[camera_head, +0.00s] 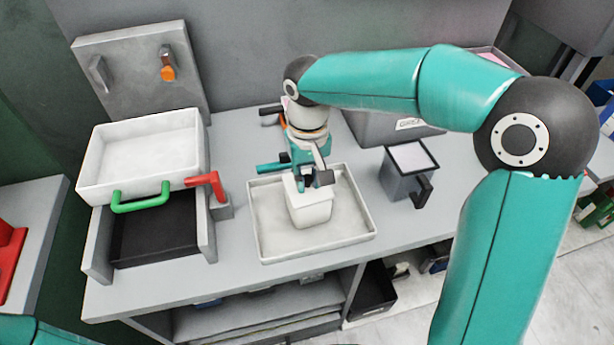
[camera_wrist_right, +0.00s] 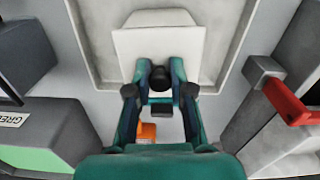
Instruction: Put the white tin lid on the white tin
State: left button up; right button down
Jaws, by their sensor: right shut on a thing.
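My right gripper (camera_head: 312,180) points down over the white tray and is shut on the white tin lid (camera_head: 291,186). In the right wrist view the gripper (camera_wrist_right: 160,90) holds the lid (camera_wrist_right: 135,45) by its dark knob. The white tin (camera_head: 312,213) stands upright in the tray, directly below the lid. The lid covers most of the tin's top, and I cannot tell whether it touches the rim. A pale piece of the tin (camera_wrist_right: 158,18) shows beyond the lid in the wrist view. My left gripper is out of view.
The white tray (camera_head: 262,222) has low walls around the tin. A grey container with a black handle (camera_head: 405,178) stands to its right. At left is a press with a white basin (camera_head: 145,155), a green handle (camera_head: 140,200) and a red lever (camera_head: 212,184). A labelled grey bin (camera_head: 375,128) stands behind.

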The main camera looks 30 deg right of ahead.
jog(key=shift+f, duration=0.1)
jog(key=c, duration=0.9)
grip_release()
jog(key=shift+c, duration=0.2)
